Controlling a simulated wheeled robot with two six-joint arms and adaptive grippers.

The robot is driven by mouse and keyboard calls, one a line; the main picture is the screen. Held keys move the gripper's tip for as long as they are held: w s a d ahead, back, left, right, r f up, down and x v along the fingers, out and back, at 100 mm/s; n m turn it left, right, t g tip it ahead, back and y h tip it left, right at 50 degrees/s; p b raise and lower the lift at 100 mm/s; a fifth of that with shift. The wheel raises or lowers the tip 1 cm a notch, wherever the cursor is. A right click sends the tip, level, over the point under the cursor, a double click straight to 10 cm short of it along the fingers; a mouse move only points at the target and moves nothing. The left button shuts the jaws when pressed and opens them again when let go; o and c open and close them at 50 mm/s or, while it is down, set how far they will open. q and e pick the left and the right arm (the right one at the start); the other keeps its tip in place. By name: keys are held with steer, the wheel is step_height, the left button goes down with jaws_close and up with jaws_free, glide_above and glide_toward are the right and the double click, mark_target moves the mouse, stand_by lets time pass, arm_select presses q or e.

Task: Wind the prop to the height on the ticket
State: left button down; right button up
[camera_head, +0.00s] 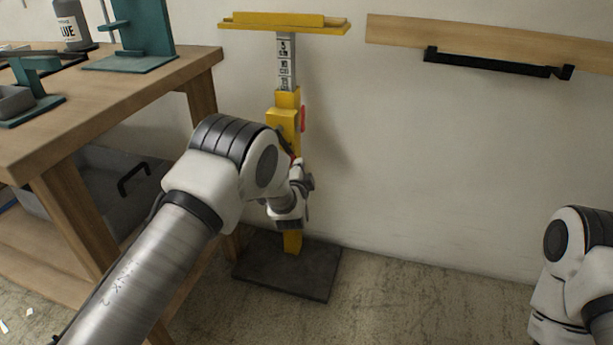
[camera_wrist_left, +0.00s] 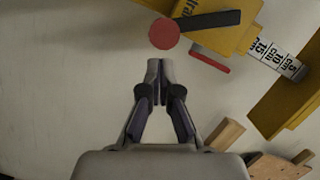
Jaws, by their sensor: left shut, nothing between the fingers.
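The yellow prop (camera_head: 289,120) stands upright against the wall on a dark base slab (camera_head: 287,265). Its flat yellow top plate (camera_head: 285,25) sits above a scale (camera_head: 286,62) with cm marks; in the left wrist view the scale (camera_wrist_left: 275,55) shows 15 and 5, and the plate (camera_wrist_left: 288,98) is at right. A red round knob (camera_wrist_left: 164,33) is at the end of a dark crank arm (camera_wrist_left: 208,20). My left gripper (camera_wrist_left: 158,66) is shut and empty, its tips just below the knob in the picture; contact is unclear. In the head view my left arm partly hides the prop. I see no ticket.
A wooden workbench (camera_head: 120,85) with teal stands (camera_head: 140,40) and a bottle (camera_head: 72,22) is at left, a grey bin (camera_head: 95,195) under it. A wooden rail (camera_head: 400,28) with a black bar (camera_head: 490,62) is on the right wall. Floor right of the base is clear.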

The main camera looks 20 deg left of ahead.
arm_select(q)
steer(key=shift+a+f, duration=0.2)
steer(key=shift+a, duration=0.35)
steer(key=a+f+m, duration=0.1)
steer(key=m, duration=0.1)
steer(key=a+f+m+t+b, duration=0.1)
steer(key=a+m, duration=0.1)
steer(key=shift+a+f+y, duration=0.2)
steer(key=shift+f+y, duration=0.1)
steer(key=shift+f, duration=0.1)
steer(key=shift+a, duration=0.25)
